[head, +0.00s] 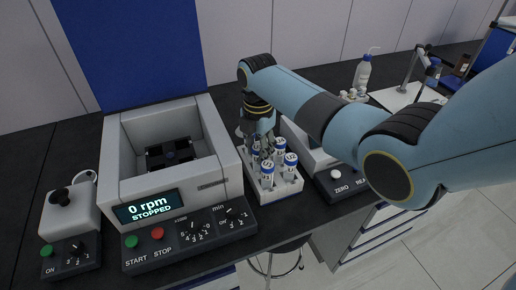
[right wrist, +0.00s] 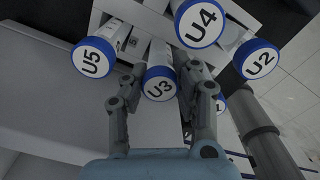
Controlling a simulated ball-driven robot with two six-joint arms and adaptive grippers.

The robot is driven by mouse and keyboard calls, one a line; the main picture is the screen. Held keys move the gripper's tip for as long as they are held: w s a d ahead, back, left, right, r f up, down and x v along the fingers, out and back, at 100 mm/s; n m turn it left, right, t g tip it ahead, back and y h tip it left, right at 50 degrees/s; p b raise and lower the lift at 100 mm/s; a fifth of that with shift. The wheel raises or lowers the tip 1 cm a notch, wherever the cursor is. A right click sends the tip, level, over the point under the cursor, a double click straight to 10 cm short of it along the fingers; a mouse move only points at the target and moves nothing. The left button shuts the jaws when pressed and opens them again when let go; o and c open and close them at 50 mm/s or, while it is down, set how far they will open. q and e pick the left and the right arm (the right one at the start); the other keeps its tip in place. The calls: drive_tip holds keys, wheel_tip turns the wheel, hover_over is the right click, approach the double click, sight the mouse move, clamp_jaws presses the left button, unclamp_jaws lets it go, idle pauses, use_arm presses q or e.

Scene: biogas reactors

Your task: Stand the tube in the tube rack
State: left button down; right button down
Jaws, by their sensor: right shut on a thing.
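The white tube rack (head: 284,190) stands on the dark bench between two devices. It holds several upright tubes with blue-rimmed, labelled caps. My right gripper (head: 262,152) points down at the back left of the rack, among the tubes. In the right wrist view its fingers (right wrist: 160,78) are shut on the tube U3 (right wrist: 160,84), one finger on each side below its cap. U5 (right wrist: 92,58), U4 (right wrist: 200,24) and U2 (right wrist: 255,60) are close around it. The foot of U3 is hidden, so I cannot tell whether it sits in a hole. My left gripper is out of view.
A centrifuge (head: 215,150) with an open chamber, showing 0 rpm and STOPPED, is left of the rack. A device with a ZERO button (head: 336,174) is close on the right. A small mixer (head: 68,215) stands far left. A wash bottle (head: 362,74) is at the back.

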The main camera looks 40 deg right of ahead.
drive_tip(key=c, duration=1.3)
unclamp_jaws()
drive_tip(key=shift+f, duration=0.1)
wheel_tip(320, 180, up, 12)
drive_tip(key=shift+r, duration=0.2)
